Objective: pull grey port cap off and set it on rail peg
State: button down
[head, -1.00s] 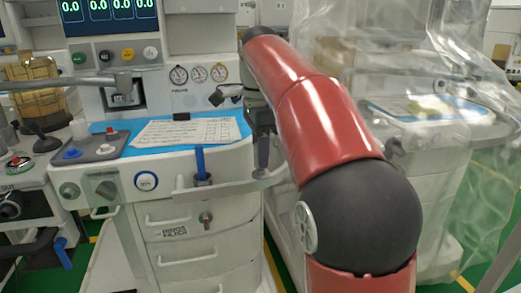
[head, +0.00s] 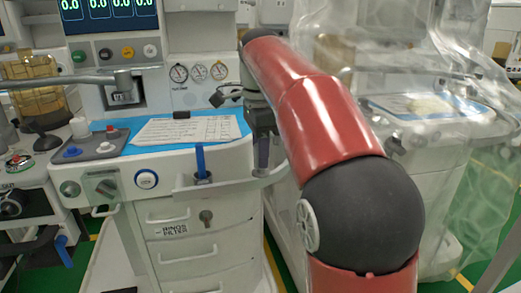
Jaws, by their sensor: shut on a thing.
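My gripper (head: 262,152) points downward at the right front corner of the near cart, just above or beside its pale rail (head: 235,184). My red arm reaches in from the right and covers part of that area. The fingers are shut, but what they hold is small, dark and mostly hidden. I cannot make out the grey port cap as a separate shape. An upright blue stick (head: 200,160) stands in a dark holder on the rail, left of my gripper. I cannot pick out the rail peg for certain.
The cart top holds a white paper sheet (head: 187,130) and a grey block (head: 92,147) with coloured knobs. Drawers (head: 185,250) lie below the rail. A second cart under clear plastic (head: 455,60) stands close on the right. Green floor shows between the carts.

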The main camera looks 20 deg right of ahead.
jog(key=shift+f+b, duration=0.4)
jog(key=shift+f, duration=0.3)
jog(key=c, duration=1)
grip_release()
notch_tip(320, 180, up, 8)
jog(key=p, duration=0.2)
jog(key=shift+f+p, duration=0.1)
jog(key=shift+p, duration=0.3)
